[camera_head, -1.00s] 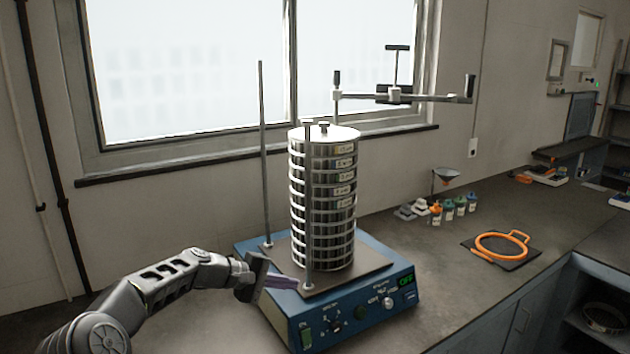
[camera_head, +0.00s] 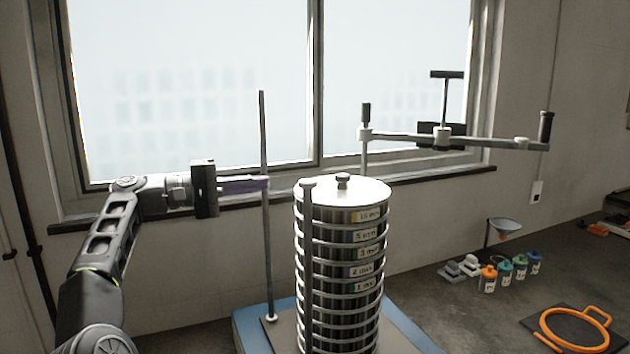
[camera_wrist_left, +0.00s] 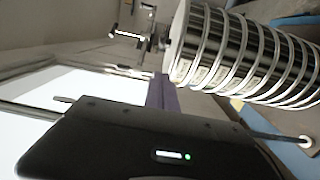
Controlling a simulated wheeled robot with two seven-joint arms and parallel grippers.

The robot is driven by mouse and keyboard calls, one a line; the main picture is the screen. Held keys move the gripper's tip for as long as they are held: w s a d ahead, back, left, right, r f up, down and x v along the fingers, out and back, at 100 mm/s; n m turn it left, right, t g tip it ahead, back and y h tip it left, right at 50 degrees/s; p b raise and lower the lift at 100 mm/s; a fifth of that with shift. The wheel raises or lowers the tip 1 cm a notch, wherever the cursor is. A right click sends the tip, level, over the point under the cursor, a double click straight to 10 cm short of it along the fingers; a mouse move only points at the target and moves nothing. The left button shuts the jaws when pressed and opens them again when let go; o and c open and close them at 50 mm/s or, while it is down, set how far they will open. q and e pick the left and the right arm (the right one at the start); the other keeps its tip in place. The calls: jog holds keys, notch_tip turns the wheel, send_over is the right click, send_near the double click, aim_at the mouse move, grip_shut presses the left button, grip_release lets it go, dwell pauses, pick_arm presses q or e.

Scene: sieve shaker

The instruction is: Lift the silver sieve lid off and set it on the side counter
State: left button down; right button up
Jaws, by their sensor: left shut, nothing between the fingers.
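The silver sieve lid (camera_head: 365,192) with its dark knob (camera_head: 343,181) sits on top of the sieve stack (camera_head: 345,270) in the head view. The stack stands upright on the blue shaker base (camera_head: 248,334). My left gripper (camera_head: 266,183) is shut and empty, left of the lid at about its height, with a gap between. In the head view its fingertips overlap the left rod (camera_head: 264,225). The purple fingers also show in the left wrist view (camera_wrist_left: 162,92), left of the stack (camera_wrist_left: 235,50). The right gripper is not seen.
The clamp bar (camera_head: 410,138) is swung aside, above and right of the stack. A front rod (camera_head: 307,265) rises close before the stack. Several bottles (camera_head: 505,272), a funnel (camera_head: 503,227) and an orange ring (camera_head: 575,328) on a dark mat are on the counter at right.

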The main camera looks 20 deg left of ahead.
aim_at(319, 190)
pick_arm(q)
jog(key=p+x, duration=0.2)
jog(key=x, duration=0.7)
jog(key=shift+w+d, duration=0.1)
jog(key=shift+w, duration=0.15)
jog(key=d, duration=0.3)
jog(key=shift+w+d+f, duration=0.1)
jog(key=shift+w+d, duration=0.05)
jog(key=shift+w, duration=0.1)
jog(key=shift+d, duration=0.6)
